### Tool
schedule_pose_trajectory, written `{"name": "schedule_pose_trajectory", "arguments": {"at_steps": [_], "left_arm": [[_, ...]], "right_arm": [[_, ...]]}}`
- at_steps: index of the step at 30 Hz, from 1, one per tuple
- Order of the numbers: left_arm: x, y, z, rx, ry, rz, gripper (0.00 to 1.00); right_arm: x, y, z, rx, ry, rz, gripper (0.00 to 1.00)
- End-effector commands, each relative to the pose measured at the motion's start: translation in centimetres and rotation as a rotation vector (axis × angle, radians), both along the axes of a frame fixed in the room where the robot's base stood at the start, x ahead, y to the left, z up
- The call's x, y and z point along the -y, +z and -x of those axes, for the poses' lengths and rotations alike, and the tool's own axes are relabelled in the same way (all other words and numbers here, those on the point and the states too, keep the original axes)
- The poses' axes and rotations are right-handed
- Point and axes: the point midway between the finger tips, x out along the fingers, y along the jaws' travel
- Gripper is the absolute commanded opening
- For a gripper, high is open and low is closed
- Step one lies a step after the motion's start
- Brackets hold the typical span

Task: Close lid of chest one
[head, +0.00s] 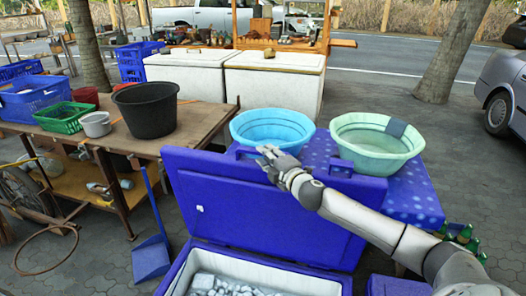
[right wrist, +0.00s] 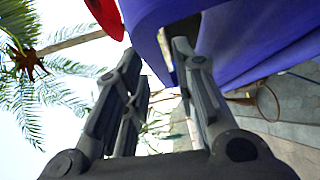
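A blue chest (head: 176,268) stands at the bottom of the head view, holding pale ice-like chunks. Its blue lid (head: 262,215) is raised, standing nearly upright and leaning back from the chest opening. My right gripper (head: 268,158) is at the lid's upper edge, left of its middle. In the right wrist view the fingers of my right gripper (right wrist: 155,52) are spread apart, with the blue lid (right wrist: 150,22) showing between and beyond them. I cannot tell whether either finger touches it. My left gripper is not in view.
A blue basin (head: 272,128) and a pale green basin (head: 372,145) stand close behind the lid on a blue surface. A wooden table (head: 200,125) with a black tub (head: 147,108) is at left. A blue dustpan (head: 151,258) stands left of the chest.

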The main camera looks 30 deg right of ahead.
Motion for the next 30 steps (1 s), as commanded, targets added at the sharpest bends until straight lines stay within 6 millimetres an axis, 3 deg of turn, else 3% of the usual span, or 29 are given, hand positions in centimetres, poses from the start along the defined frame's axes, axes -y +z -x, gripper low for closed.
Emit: {"name": "schedule_pose_trajectory", "arguments": {"at_steps": [7,18,25,30], "left_arm": [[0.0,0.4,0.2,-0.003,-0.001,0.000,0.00],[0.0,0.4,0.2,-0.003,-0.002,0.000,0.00],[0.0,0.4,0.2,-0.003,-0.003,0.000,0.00],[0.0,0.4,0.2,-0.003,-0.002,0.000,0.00]], "right_arm": [[0.2,-0.1,-2.2,0.001,-0.001,-0.003,0.26],[0.2,-0.2,-2.6,-0.001,0.001,-0.001,0.26],[0.2,-0.2,-2.5,-0.001,0.000,-0.001,0.00],[0.2,-0.2,-2.5,-0.001,0.000,-0.001,0.00]]}}
